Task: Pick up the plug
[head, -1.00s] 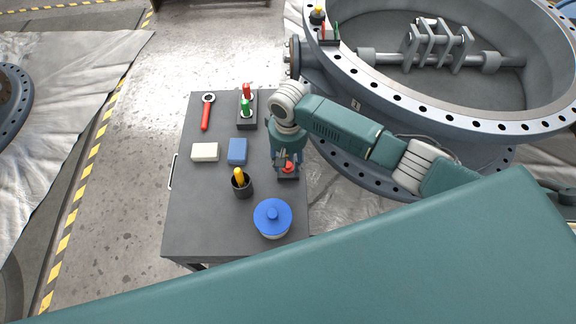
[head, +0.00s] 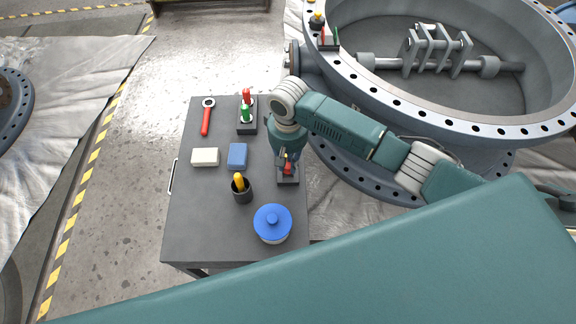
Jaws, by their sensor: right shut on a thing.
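The red plug (head: 288,169) is at the right edge of the dark cart top, over a small black block (head: 289,181). My right gripper (head: 286,164) points down at it from above, with its fingers shut on the plug. The fingers hide part of the plug, and I cannot tell whether it still touches the block. My left gripper is not in view.
On the cart top (head: 200,225) are a blue-lidded jar (head: 272,222), a black cup (head: 242,193) with a yellow item, a blue block (head: 237,155), a white block (head: 205,157), a red-handled wrench (head: 206,118) and a marker holder (head: 246,127). A large valve ring (head: 420,117) stands at right.

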